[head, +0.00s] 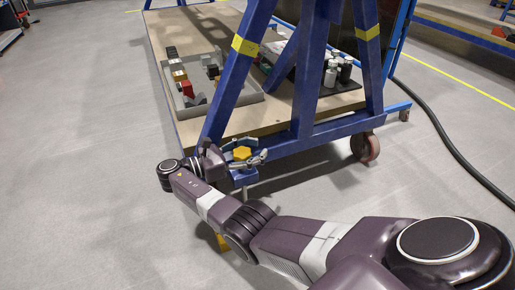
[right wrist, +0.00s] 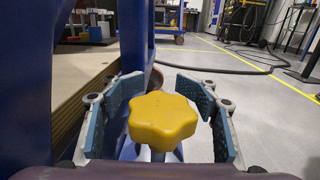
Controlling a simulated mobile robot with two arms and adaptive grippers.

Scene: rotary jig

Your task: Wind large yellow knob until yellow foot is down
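The large yellow knob (head: 242,153) is lobed and sits on top of a screw at the near corner of the blue frame. In the right wrist view the knob (right wrist: 162,120) lies between the two blue finger pads. My right gripper (head: 237,157) is open around it, with a visible gap on both sides. A bit of the yellow foot (head: 222,242) shows below my right arm, near the floor. My arm hides most of it, and I cannot tell whether it touches the floor. My left gripper is not in view.
The blue frame (head: 230,92) carries a wooden platform (head: 183,35) with a grey tray (head: 252,97) of blocks and several small bottles (head: 331,73). A caster wheel (head: 365,147) stands right of the knob. A black cable (head: 440,135) lies on the right. The floor at left is clear.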

